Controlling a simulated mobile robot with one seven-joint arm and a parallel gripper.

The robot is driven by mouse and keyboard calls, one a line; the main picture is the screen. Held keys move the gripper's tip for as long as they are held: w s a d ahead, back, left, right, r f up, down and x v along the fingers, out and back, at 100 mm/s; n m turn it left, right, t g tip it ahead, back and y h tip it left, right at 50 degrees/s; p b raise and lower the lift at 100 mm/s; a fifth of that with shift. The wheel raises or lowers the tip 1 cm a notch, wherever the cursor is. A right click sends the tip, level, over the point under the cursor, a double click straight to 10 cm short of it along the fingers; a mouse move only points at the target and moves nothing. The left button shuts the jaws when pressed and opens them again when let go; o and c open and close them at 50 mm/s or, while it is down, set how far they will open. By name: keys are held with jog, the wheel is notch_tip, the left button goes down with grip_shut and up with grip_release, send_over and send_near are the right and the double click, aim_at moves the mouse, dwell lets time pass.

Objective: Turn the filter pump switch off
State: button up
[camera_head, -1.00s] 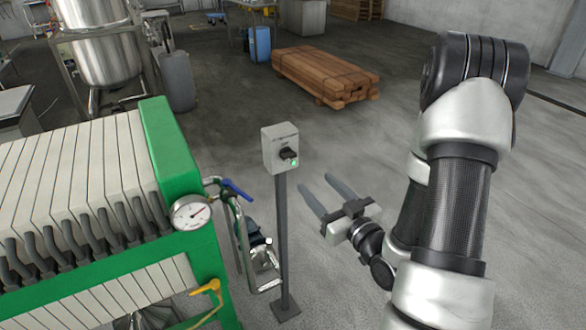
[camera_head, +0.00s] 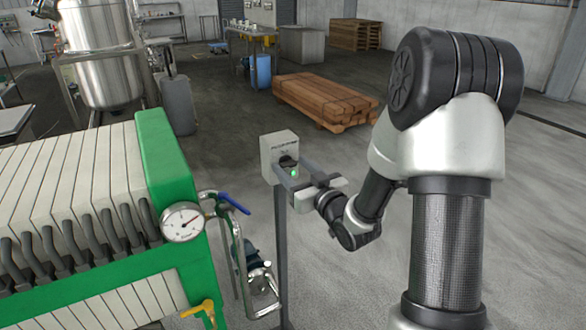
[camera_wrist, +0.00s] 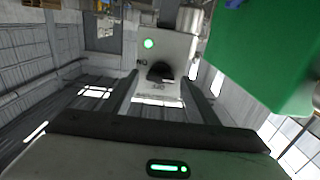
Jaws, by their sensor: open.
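The filter pump switch box (camera_head: 278,150) is a light grey box on a dark post. It has a black rotary knob and a lit green lamp (camera_head: 295,173). In the wrist view the box (camera_wrist: 172,52) appears upside down, with the black knob (camera_wrist: 160,71) near the middle and the green lamp (camera_wrist: 149,43) lit. My gripper (camera_head: 293,172) is open in front of the box, with its fingers pointing at the knob. In the wrist view the fingers (camera_wrist: 162,92) lie on either side of the knob. I cannot tell whether they touch it.
The green filter press (camera_head: 160,165) with white plates, a pressure gauge (camera_head: 182,221) and a blue-handled valve (camera_head: 233,203) stands left of the post (camera_head: 282,250). A timber stack (camera_head: 325,98) lies behind. The floor right of the timber is clear.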

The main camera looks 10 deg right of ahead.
jog(key=shift+w, duration=0.1)
jog(key=c, duration=1.1)
jog(key=shift+o, duration=0.2)
jog(key=shift+m, duration=0.4)
jog(key=m, duration=0.3)
jog(key=shift+d+m, duration=0.1)
jog(key=shift+m, duration=0.3)
jog(key=m+p, duration=0.1)
jog(key=m, duration=0.3)
jog(key=shift+d+m, duration=0.1)
jog(key=shift+m, duration=0.2)
jog(key=m+p, duration=0.1)
jog(key=m, duration=0.3)
jog(key=shift+w+p, duration=0.1)
jog(key=shift+p, duration=0.3)
jog(key=m+p, duration=0.1)
jog(key=m, duration=0.1)
jog(key=m+p, duration=0.1)
jog(key=m, duration=0.1)
jog(key=shift+f+m, duration=0.2)
jog(key=shift+m, duration=0.1)
